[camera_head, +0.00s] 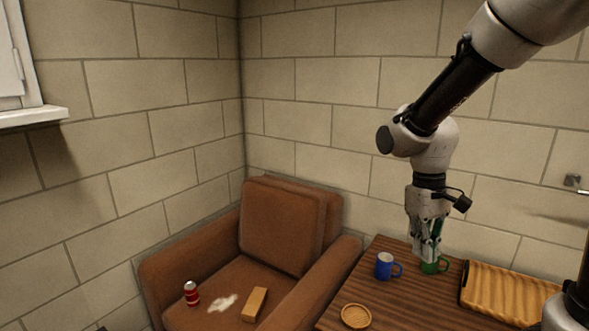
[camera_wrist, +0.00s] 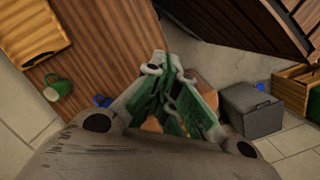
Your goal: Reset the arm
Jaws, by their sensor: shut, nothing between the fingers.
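My gripper (camera_head: 429,256) hangs pointing down over the wooden table in the head view, with its fingers overlapping the green mug (camera_head: 436,266) in the picture. In the wrist view my gripper (camera_wrist: 168,66) is shut, its green-padded fingers together with nothing between them. The green mug (camera_wrist: 58,89) stands apart from the fingers there, to the left. My arm reaches down from the upper right in the head view.
The table (camera_head: 385,310) also holds a blue mug (camera_head: 383,266), a wooden tray (camera_head: 505,294) and a round woven dish (camera_head: 356,316). A brown armchair (camera_head: 290,226) with a red can (camera_head: 191,293) and a tan block (camera_head: 255,304) stands left. A grey box (camera_wrist: 253,109) is on the floor.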

